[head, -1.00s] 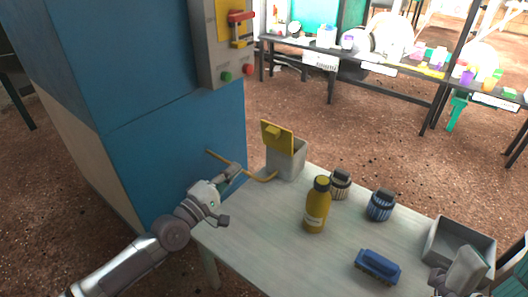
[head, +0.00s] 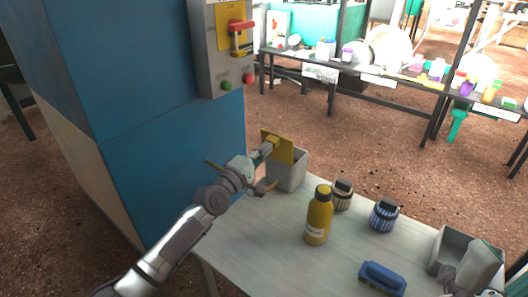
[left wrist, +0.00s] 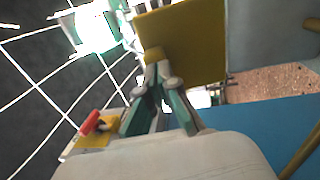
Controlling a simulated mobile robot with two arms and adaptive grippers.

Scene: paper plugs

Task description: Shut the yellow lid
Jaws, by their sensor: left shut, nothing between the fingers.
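The yellow lid (head: 283,148) stands upright, open, at the left rim of a grey box (head: 289,173) on the table's back corner. My left gripper (head: 267,150) is shut and empty, with its fingertips at the lid's face, by its small raised block. In the left wrist view the lid (left wrist: 190,42) is right in front of the shut fingertips (left wrist: 158,72); I cannot tell whether they touch. My right gripper (head: 462,280) is at the lower right near a grey tray; its fingers are not clear.
A yellow bottle (head: 318,217), two dark striped jars (head: 342,196) (head: 384,216), a blue brush-like block (head: 382,279) and an open grey tray (head: 440,251) stand on the table. A blue cabinet (head: 180,150) with a control panel (head: 208,50) rises at the left.

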